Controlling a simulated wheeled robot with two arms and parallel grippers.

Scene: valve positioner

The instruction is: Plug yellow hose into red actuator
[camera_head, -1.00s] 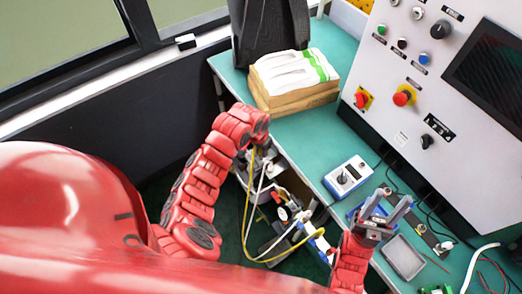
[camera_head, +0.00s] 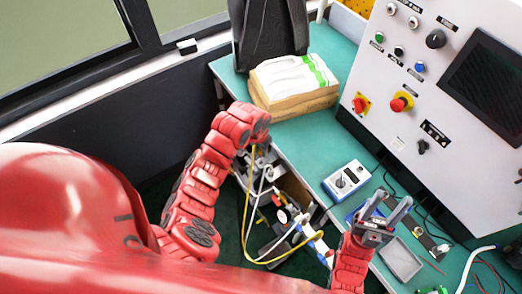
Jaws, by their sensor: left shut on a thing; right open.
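The yellow hose (camera_head: 246,225) hangs in a loop below my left gripper (camera_head: 258,166). Its upper end runs up to that gripper, which is shut on it. The exact grip is small and partly hidden by the wrist. The loop's other end rises to a cluster of fittings (camera_head: 282,216) with a round gauge, small red parts and blue-and-white parts, beside the table edge. I cannot tell which red part is the actuator. My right gripper (camera_head: 386,213) is open, its two grey fingers pointing up over the table's front part, with nothing seen between them.
White hoses hang beside the yellow one. Cables lie at the right.

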